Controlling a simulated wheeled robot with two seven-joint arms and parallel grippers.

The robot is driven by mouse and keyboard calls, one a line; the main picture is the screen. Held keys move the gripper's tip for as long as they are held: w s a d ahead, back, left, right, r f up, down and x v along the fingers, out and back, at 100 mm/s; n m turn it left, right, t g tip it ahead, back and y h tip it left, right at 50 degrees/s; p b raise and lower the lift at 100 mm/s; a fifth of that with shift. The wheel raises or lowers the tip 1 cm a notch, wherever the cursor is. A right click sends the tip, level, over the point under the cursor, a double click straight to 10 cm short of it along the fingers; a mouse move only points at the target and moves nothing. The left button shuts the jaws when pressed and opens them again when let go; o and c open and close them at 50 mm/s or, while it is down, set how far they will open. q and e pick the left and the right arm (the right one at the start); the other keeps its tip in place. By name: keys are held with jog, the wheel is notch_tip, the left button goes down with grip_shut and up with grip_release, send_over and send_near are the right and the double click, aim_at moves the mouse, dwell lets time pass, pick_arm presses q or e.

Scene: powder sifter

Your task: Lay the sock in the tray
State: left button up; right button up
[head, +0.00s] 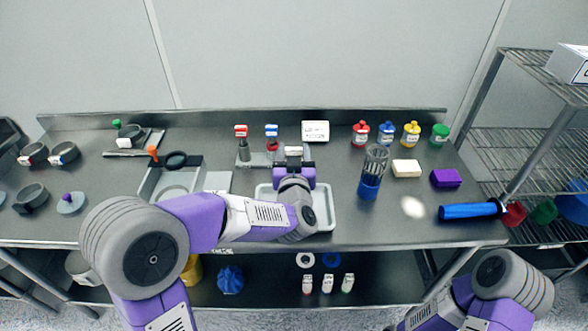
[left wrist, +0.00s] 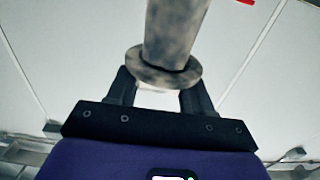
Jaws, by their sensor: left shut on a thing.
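My left gripper (head: 293,162) is over the back part of the pale tray (head: 331,207), with my arm hiding much of the tray's inside. In the left wrist view the gripper (left wrist: 160,88) is shut on a grey, mottled tube with a round collar, which I take to be the sock (left wrist: 172,35). The collar sits at the fingertips and the tube runs away from them. In the head view I cannot make the sock out clearly at the gripper. My right gripper is outside the head view; only part of that arm shows at the lower right.
Behind the gripper are red-topped (head: 241,131) and blue-topped (head: 271,131) items. A blue roll (head: 468,211) lies at the right. A grey frame (head: 152,185) is to the left.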

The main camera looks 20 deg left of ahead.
pick_arm(q)
notch_tip(320, 180, down, 4)
jog(key=shift+r+b, duration=0.1)
jog(key=shift+b, duration=0.45)
jog(key=shift+f, duration=0.2)
jog(key=o, duration=1.4)
